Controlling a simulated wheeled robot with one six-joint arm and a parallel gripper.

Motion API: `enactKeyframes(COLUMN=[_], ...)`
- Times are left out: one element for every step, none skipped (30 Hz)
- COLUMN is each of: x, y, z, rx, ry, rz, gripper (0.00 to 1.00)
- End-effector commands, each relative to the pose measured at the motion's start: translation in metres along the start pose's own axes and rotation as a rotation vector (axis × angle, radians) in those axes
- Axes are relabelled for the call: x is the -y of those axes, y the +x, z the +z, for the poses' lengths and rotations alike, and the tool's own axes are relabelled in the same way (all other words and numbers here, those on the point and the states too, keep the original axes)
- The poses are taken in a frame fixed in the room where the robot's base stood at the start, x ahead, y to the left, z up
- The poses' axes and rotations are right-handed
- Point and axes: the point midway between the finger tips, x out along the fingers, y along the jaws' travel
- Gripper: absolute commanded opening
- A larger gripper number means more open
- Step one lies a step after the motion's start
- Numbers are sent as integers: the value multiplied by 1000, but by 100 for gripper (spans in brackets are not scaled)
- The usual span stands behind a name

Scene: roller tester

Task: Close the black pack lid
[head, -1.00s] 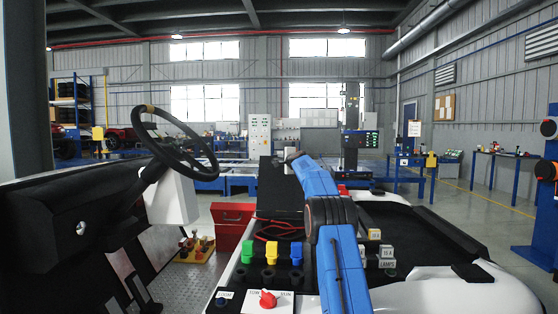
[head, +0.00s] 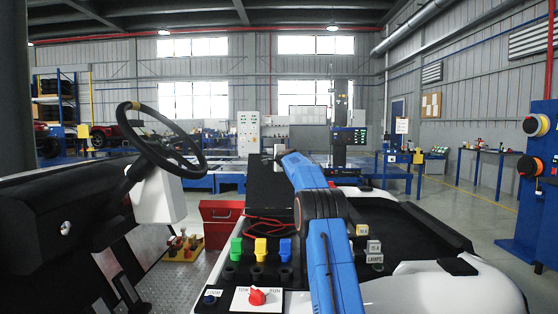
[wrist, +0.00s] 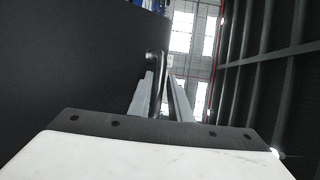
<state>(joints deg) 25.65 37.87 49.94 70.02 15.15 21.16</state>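The black pack lid (head: 264,181) stands raised as a dark upright panel in the head view, behind the open black bay. My arm partly covers its right side. In the wrist view a large dark surface (wrist: 70,70), which looks like the lid, fills the left side. My gripper (wrist: 160,76) shows there as two grey fingers with a gap between them. A dark upright bar, perhaps a handle, shows between or just beyond the fingertips. I cannot tell whether they touch it. In the head view the fingers are hidden by my arm.
Green, yellow and blue plugs (head: 260,250) and a red switch (head: 258,297) are at the front of the bay. A steering wheel (head: 160,140) stands at left, near a red toolbox (head: 220,222). A blue post with reels (head: 537,180) stands at right.

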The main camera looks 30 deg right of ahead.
Motion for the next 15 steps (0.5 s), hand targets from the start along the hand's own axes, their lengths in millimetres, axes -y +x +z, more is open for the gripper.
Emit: enactKeyframes(x=[1,1,1,0,1,1,0,0,1,0,0,0,0,0,1], y=[-6,-9,-14,-17,-21,-26,-30,-34,-39,-43,-47,-52,-56,-61,-67], z=[0,0,0,0,0,0,0,0,0,0,0,0,0,0,0], rx=[0,-1,-1,-2,-2,-1,-1,-1,-1,-2,-2,-2,-2,-2,-2], ry=[2,1,1,1,1,2,2,1,1,1,1,1,1,1,1], rz=[0,1,0,1,0,1,1,1,1,1,1,0,1,1,0], gripper=[18,18,18,18,18,18,18,18,18,18,18,18,18,18,18])
